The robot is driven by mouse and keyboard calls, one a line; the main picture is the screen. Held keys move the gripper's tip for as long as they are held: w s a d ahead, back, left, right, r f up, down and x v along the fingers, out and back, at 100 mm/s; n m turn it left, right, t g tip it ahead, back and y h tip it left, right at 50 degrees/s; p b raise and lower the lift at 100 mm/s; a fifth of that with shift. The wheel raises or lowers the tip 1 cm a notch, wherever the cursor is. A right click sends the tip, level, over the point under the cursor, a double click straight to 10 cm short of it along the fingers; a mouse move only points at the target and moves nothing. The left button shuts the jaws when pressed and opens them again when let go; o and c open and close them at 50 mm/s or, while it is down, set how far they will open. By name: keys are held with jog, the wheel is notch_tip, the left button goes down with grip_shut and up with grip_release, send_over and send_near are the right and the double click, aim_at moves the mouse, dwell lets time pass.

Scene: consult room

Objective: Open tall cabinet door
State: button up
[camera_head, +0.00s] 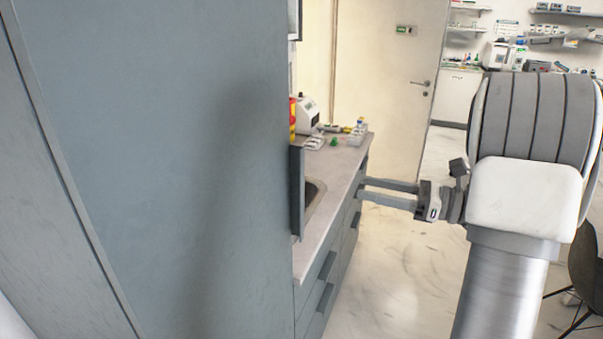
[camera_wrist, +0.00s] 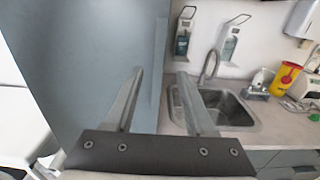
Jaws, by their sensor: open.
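The tall cabinet door (camera_head: 190,150) is a large blue-grey panel filling the left of the head view. It looks shut. Its dark vertical handle (camera_head: 297,192) is at the panel's right edge. My gripper (camera_head: 362,188) is to the right of the handle, open and empty, with its fingers pointing left and a visible gap to the handle. In the wrist view the door (camera_wrist: 85,60) fills the left. The upright handle strip (camera_wrist: 160,50) appears between the two finger tips of my gripper (camera_wrist: 160,74), farther off.
A counter (camera_head: 338,170) with drawers runs beyond the cabinet, close to my gripper. A sink (camera_wrist: 240,108) is set in it, with dispensers on the wall. A yellow-and-red container (camera_wrist: 261,80) stands on the counter. The floor (camera_head: 395,270) beside the counter is clear; a dark chair (camera_head: 588,265) is at right.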

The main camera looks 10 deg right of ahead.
aim_at(302, 177)
jog(key=p+x, duration=0.2)
jog(key=x, duration=1.3)
jog(key=shift+w+a, duration=0.1)
jog(key=shift+a, duration=0.05)
jog(key=shift+c, duration=0.2)
grip_shut()
jog(key=shift+a+f, duration=0.1)
dwell(0.5)
